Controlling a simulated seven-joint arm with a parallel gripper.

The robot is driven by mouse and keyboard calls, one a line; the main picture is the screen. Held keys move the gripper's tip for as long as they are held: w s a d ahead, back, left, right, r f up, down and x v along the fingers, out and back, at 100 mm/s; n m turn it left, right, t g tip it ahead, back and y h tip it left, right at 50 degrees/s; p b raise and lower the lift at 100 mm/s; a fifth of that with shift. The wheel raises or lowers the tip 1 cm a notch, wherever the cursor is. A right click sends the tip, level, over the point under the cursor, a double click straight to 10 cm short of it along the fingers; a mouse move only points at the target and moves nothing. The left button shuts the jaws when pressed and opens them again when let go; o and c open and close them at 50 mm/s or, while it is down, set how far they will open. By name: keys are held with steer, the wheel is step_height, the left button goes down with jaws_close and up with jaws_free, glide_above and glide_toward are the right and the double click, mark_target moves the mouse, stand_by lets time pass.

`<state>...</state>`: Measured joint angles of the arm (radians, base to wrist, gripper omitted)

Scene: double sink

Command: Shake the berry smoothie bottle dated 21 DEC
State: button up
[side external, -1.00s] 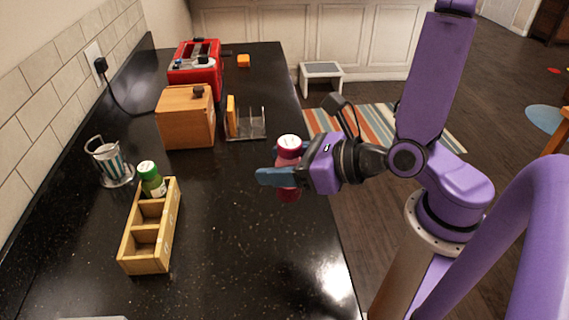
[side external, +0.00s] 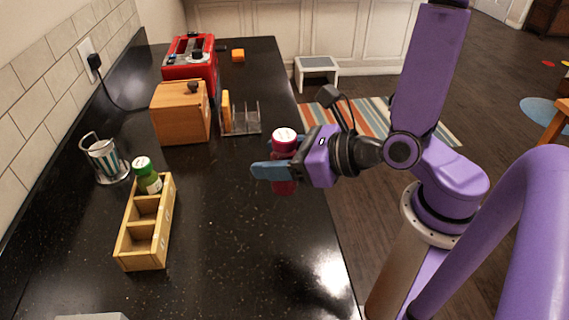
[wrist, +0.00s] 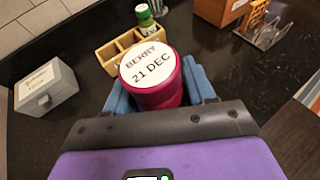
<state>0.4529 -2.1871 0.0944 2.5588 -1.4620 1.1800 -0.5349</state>
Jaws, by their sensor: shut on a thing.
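The berry smoothie bottle (side external: 284,142) is dark pink with a white lid top. In the wrist view its lid (wrist: 148,66) reads "BERRY 21 DEC". My gripper (side external: 272,172) is shut on the bottle, with a blue finger on each side of its body. The bottle is upright or nearly so, and seems to be held above the black counter near its right edge. The fingers hide part of its body.
A wooden divided box (side external: 146,236) holds a green bottle (side external: 146,176) in its far compartment. A grey box (wrist: 46,88) shows in the wrist view.

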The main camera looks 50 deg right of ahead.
mark_target(276, 133)
step_height(276, 133, up, 5)
step_height(276, 133, down, 5)
steer(key=shift+f, duration=0.1)
stand_by(0.4)
